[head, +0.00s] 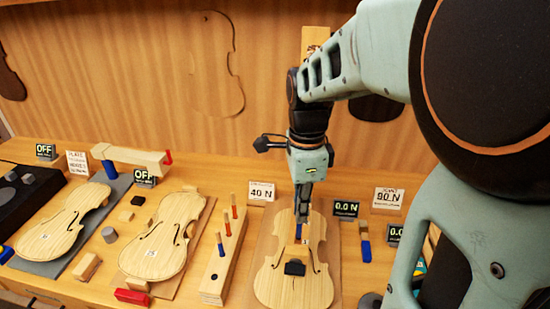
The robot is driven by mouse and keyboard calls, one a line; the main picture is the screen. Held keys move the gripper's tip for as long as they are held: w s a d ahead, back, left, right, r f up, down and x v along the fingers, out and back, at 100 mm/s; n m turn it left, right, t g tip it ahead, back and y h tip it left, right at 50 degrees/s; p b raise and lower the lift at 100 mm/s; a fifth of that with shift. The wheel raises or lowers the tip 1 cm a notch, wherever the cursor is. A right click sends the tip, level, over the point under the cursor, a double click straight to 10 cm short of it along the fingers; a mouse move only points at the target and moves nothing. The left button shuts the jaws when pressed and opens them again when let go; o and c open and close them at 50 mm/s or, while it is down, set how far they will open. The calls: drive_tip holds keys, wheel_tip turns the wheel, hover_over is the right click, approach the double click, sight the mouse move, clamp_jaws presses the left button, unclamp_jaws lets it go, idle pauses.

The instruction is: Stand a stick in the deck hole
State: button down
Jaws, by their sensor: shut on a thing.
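My gripper (300,232) points down over the right-hand violin body (270,284) and is shut on a stick (298,231), of which a small blue part shows between the fingers. The stick's lower end is hidden, and I cannot tell whether it touches the violin. A long wooden block (213,281) to the left holds upright sticks: one with a blue end (220,244) and two with red-orange ends (228,222). A dark round hole (211,298) shows near its front end; I cannot tell whether this is the deck hole.
A black piece (295,267) sits over the right violin. Two more violin bodies (152,252) (60,225) lie to the left among small blocks. A red block (132,297) is near the front edge. A blue-ended stick (365,240) and small displays (346,209) stand at right.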

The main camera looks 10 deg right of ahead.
sight(298, 237)
drive_tip(key=shift+f+b, duration=2.95)
drive_tip(key=shift+f, duration=1.3)
drive_tip(key=shift+r, duration=0.15)
drive_tip(key=shift+r+p, duration=3.2)
drive_tip(key=shift+r, duration=0.6)
